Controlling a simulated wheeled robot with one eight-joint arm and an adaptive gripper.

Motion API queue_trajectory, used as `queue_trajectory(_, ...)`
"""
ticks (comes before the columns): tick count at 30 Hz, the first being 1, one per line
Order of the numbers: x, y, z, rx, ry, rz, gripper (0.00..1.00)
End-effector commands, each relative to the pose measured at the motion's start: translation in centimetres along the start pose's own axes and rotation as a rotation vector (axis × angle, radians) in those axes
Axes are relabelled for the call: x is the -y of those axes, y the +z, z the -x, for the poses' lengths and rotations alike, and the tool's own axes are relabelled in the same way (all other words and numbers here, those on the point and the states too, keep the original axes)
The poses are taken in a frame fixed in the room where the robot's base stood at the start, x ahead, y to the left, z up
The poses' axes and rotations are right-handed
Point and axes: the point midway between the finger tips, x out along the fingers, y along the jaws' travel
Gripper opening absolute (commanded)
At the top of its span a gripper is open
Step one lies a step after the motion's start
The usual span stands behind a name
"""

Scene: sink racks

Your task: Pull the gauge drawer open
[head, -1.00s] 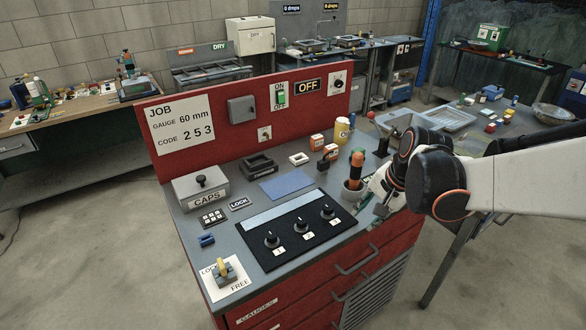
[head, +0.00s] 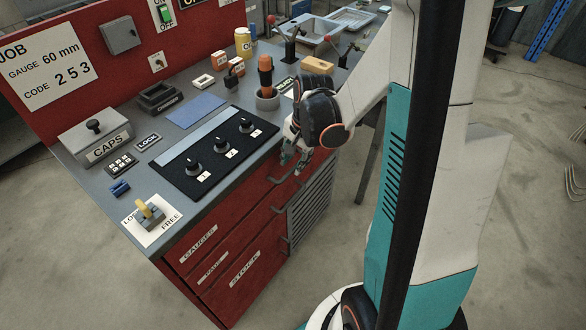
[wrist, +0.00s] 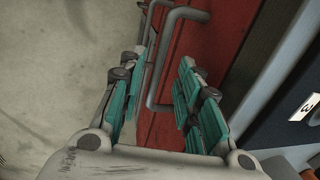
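The gauge drawer (head: 199,243) is the top red drawer of the bench, labelled GAUGES, and its front looks flush with the bench. My gripper (head: 291,163) is at the right end of that front, by the grey bar handle (head: 279,181). In the wrist view, my gripper (wrist: 160,65) is open, with a teal-padded finger on each side. The grey handle (wrist: 152,88) lies between the fingers, with a visible gap to at least the right one. Exact contact at the left finger is unclear.
Two more labelled drawers lie below, with handles such as the lower one (head: 278,210). A yellow lever (head: 149,209) on a LOCK/FREE plate stands at the front left corner. The control panel (head: 212,152) and an orange-handled tool (head: 265,73) are on top. Floor in front is free.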

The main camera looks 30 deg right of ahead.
Motion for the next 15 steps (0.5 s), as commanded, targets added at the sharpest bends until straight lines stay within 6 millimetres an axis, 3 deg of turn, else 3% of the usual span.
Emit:
queue_trajectory(6,0.0,0.0,-2.4,0.0,0.0,-0.001,0.31)
queue_trajectory(15,0.0,0.0,-2.7,0.0,0.0,0.0,0.31)
